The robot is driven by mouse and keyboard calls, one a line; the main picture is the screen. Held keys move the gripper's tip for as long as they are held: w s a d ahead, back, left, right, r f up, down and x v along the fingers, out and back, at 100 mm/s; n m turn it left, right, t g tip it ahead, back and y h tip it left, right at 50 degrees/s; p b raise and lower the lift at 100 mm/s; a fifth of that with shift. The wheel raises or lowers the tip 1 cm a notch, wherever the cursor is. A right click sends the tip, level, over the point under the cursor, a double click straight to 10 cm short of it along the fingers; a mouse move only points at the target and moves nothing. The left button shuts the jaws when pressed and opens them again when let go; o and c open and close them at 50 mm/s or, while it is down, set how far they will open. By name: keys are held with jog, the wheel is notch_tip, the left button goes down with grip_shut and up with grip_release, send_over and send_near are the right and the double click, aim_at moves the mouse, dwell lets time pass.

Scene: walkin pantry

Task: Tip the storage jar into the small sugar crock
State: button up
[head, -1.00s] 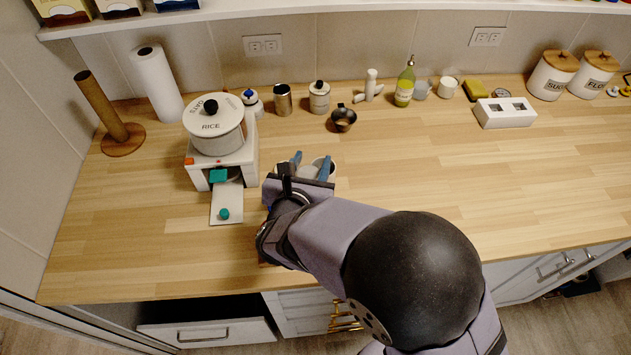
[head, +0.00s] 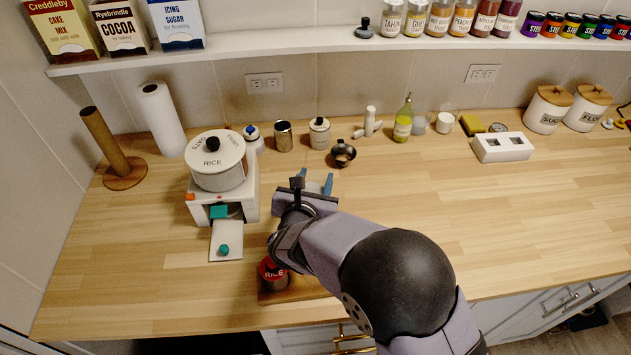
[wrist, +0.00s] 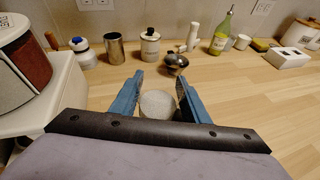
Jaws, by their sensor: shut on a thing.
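My gripper (head: 314,180) is over the middle of the counter, its blue fingers pointing toward the wall. In the wrist view, it is shut on a pale round vessel (wrist: 158,104), apparently the storage jar, with whitish stuff showing at its top. The jar's lower part is hidden. I cannot tell for sure which vessel is the small sugar crock. A cream lidded pot (head: 320,133) with a dark knob stands by the wall.
A red-labelled rice tin (head: 273,272) stands on a wooden board near the front edge. A metal cup (head: 284,137) and green bottle (head: 403,120) line the back.

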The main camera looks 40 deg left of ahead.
jog(key=shift+a+m+b, duration=0.1)
jog(key=shift+m+b, duration=0.2)
jog(key=shift+b, duration=0.2)
jog(key=shift+m+y+b, duration=0.3)
jog(key=shift+y+b, duration=0.2)
jog(key=shift+b, duration=0.3)
jog(key=m+b, duration=0.1)
jog(key=b, duration=0.1)
jog(key=y+b, duration=0.1)
jog(key=b, duration=0.1)
jog(key=shift+s+a+r+m, duration=0.1)
jog(key=shift+a+r+m, duration=0.2)
jog(key=shift+m, duration=0.1)
jog(key=m+y+b, duration=0.1)
jog(key=m+b, duration=0.2)
jog(key=b, duration=0.4)
jog(key=shift+a+t+y, duration=0.1)
jog(key=shift+t+y, duration=0.3)
jog(key=shift+m, duration=0.3)
jog(key=shift+b, duration=0.75)
jog(key=m+t+y+b, duration=0.1)
jog(key=m+b, duration=0.1)
jog(key=b, duration=0.7)
jog(key=shift+f+m, duration=0.15)
jog(key=shift+m, duration=0.15)
jog(key=shift+m+b, duration=0.4)
jog(key=shift+b, duration=0.9)
jog(key=shift+r, duration=0.25)
